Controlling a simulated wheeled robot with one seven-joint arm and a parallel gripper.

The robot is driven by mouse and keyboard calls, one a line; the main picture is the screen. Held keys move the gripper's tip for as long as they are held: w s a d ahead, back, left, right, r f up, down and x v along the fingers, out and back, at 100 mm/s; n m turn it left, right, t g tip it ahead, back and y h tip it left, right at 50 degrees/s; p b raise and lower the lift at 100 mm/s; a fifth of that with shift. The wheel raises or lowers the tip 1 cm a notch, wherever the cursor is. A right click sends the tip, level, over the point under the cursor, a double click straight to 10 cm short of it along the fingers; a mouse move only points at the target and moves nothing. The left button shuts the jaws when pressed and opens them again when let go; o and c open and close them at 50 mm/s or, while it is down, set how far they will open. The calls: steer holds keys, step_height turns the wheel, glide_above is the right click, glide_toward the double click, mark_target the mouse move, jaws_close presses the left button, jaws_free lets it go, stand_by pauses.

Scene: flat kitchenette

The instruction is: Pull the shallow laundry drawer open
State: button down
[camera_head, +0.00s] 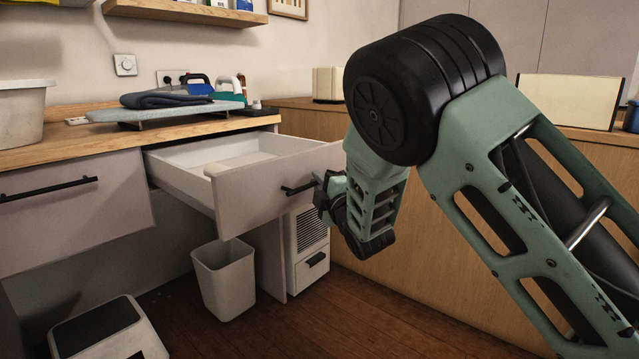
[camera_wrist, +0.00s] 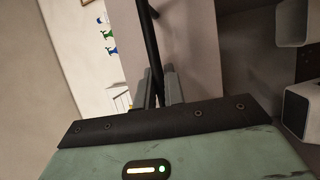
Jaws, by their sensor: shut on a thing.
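The shallow drawer (camera_head: 250,192) stands well out from under the wooden counter, its white inside showing and looking empty apart from a pale flat part at the back. My gripper (camera_head: 325,186) is at the front of this drawer, shut on its black bar handle (camera_head: 290,190). In the wrist view the two grey fingers (camera_wrist: 158,88) close around the dark handle bar (camera_wrist: 150,45), against the drawer's pale front (camera_wrist: 195,50). My arm hides the right end of the handle in the head view.
A second drawer (camera_head: 75,205) at the left is shut. An ironing board (camera_head: 165,110) with folded dark cloth lies on the counter. A wooden cabinet (camera_head: 430,240) stands behind my arm.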

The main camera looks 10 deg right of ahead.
steer(key=c, duration=1.5)
jaws_free()
steer(key=p+v, duration=0.1)
steer(key=v, duration=1.6)
steer(key=shift+s+f+p, duration=0.15)
steer(key=shift+f+p, duration=0.05)
steer(key=shift+p, duration=0.1)
steer(key=shift+d, duration=0.1)
